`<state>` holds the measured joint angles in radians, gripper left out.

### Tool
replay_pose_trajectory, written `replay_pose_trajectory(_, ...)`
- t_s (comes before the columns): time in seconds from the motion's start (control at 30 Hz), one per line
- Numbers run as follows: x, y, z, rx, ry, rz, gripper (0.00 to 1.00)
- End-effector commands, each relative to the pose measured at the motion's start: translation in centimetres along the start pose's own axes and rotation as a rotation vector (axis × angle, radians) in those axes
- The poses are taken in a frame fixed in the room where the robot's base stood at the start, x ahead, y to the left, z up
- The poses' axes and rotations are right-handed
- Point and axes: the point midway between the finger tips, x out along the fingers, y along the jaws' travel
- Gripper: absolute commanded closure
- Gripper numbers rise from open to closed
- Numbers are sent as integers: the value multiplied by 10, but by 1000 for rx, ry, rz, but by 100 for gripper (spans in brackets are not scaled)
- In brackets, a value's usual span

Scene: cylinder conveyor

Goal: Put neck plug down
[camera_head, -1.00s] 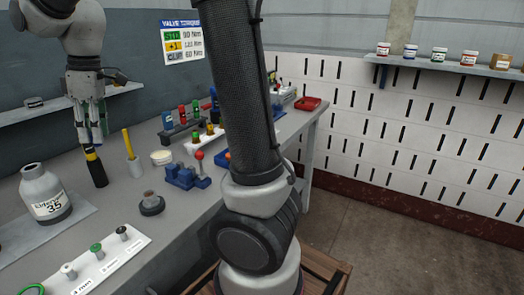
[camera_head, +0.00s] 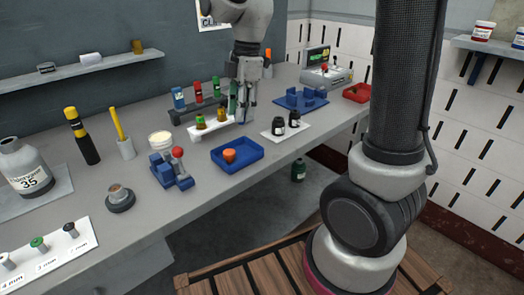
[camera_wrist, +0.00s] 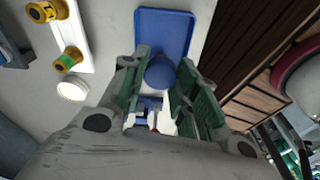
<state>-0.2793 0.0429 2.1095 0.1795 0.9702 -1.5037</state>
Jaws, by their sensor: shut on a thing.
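My gripper (camera_head: 244,118) is above the table, near the right end of a white rack (camera_head: 216,130). In the wrist view my gripper (camera_wrist: 158,92) has its green-padded fingers on either side of a rounded blue piece (camera_wrist: 160,72), which I take to be the neck plug. In the head view I cannot make out the held piece. A blue tray (camera_head: 252,163) with an orange cup-like piece (camera_head: 229,155) in it lies in front of the rack. The tray (camera_wrist: 183,42) shows beyond the fingertips in the wrist view, its orange piece hidden there.
The rack holds yellow-and-green pieces (camera_head: 200,122). Behind it stand coloured bottles (camera_head: 179,98). Left of the tray is a blue fixture with a red ball (camera_head: 177,152); to the right, dark jars (camera_head: 278,127) stand on a white plate. A grey flask (camera_head: 30,172) stands far left.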

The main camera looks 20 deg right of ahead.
Motion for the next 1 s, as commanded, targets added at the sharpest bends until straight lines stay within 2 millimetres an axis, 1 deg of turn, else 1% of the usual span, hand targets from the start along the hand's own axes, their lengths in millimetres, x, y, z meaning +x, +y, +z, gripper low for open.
replay_pose_trajectory(0.1,3,0,0,-78,0,-13,80)
replay_pose_trajectory(0.27,3,3,-1,-158,0,-26,80)
replay_pose_trajectory(0.37,9,3,0,-189,0,-33,80)
replay_pose_trajectory(0.6,53,2,7,-201,0,-35,80)
replay_pose_trajectory(0.83,74,3,10,-200,0,-33,80)
replay_pose_trajectory(1.0,99,2,14,-200,-1,-34,80)
